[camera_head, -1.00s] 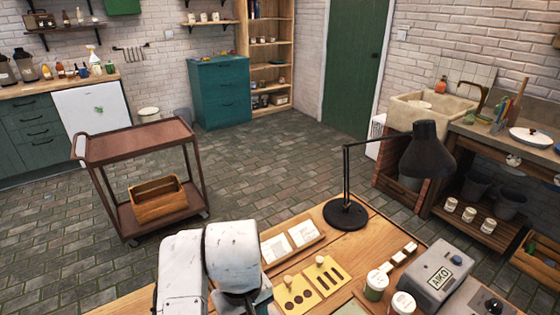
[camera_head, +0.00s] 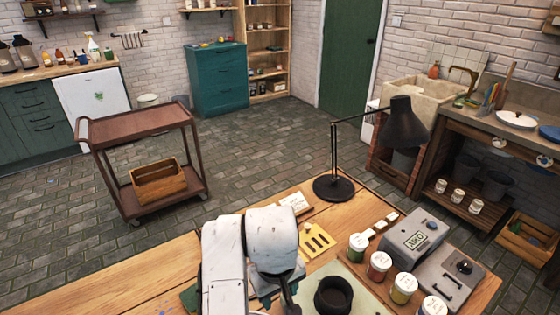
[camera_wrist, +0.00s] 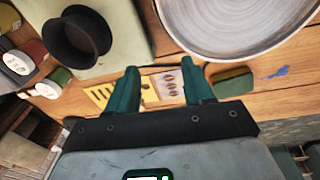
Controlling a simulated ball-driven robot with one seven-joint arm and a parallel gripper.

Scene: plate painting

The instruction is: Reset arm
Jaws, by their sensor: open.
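My gripper (camera_wrist: 163,88) shows in the wrist view with its two green fingers apart and nothing between them. It is above the wooden table (camera_wrist: 290,72). In the head view my white arm (camera_head: 245,250) reaches over the table, and the fingertips cannot be made out. A black round bowl-like piece (camera_head: 333,296) stands on a pale green mat (camera_head: 372,288) beside the arm; it also shows in the wrist view (camera_wrist: 78,38). A large grey round plate or disc (camera_wrist: 235,22) is near the fingers in the wrist view.
A black desk lamp (camera_head: 334,188) stands at the table's back edge. Several paint jars (camera_head: 378,264) and a grey device (camera_head: 410,240) are on the right. A yellow slotted holder (camera_head: 316,240) lies beside the arm. A brown cart (camera_head: 140,123) stands on open floor.

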